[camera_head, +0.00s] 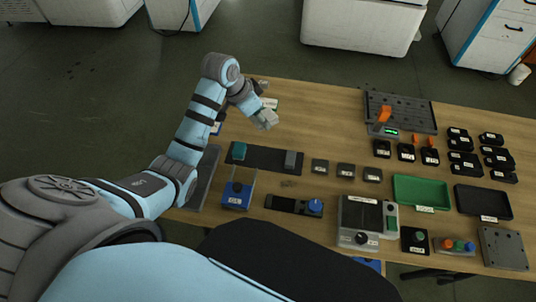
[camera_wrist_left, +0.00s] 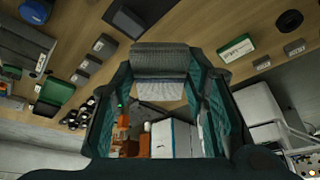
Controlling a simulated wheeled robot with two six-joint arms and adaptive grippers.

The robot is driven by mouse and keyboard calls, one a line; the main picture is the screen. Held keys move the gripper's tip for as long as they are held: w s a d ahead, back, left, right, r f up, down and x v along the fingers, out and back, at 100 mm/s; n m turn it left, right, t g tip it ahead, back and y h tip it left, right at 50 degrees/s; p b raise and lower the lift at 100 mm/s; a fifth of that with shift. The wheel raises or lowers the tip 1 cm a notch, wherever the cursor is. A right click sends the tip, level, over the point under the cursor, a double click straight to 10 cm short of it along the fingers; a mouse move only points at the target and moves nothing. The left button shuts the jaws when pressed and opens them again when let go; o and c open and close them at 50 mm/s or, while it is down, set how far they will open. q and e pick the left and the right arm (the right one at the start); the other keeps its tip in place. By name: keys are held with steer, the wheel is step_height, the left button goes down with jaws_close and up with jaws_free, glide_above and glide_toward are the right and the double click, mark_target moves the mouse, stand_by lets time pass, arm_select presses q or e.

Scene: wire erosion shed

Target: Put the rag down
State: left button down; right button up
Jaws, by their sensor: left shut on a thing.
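My left gripper (camera_head: 255,107) reaches in from the left and is over the far left part of the wooden table (camera_head: 330,104). It is shut on a small light-grey rag (camera_head: 267,120), which shows at its tip. In the left wrist view the rag (camera_wrist_left: 162,90) looks grey and white and lies between the two dark fingers of the gripper (camera_wrist_left: 162,68). I cannot tell for sure whether the rag touches the table; it seems to be above it. My right gripper is not in view.
A black mat (camera_head: 265,158) with a teal block (camera_head: 239,150) lies just nearer than the gripper. A dark perforated plate (camera_head: 402,108) with an orange part, a green tray (camera_head: 421,191) and several small black boxes stand to the right. Bare wood lies right of the gripper.

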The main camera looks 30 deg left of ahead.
mark_target(265, 157)
arm_select(q)
step_height(265, 157, down, 19)
steer(key=b, duration=0.4)
steer(key=shift+s, duration=0.1)
steer(key=shift+f, duration=0.2)
steer(key=shift+a, duration=0.1)
steer(key=c, duration=0.9)
jaws_free()
steer(key=shift+c, duration=0.2)
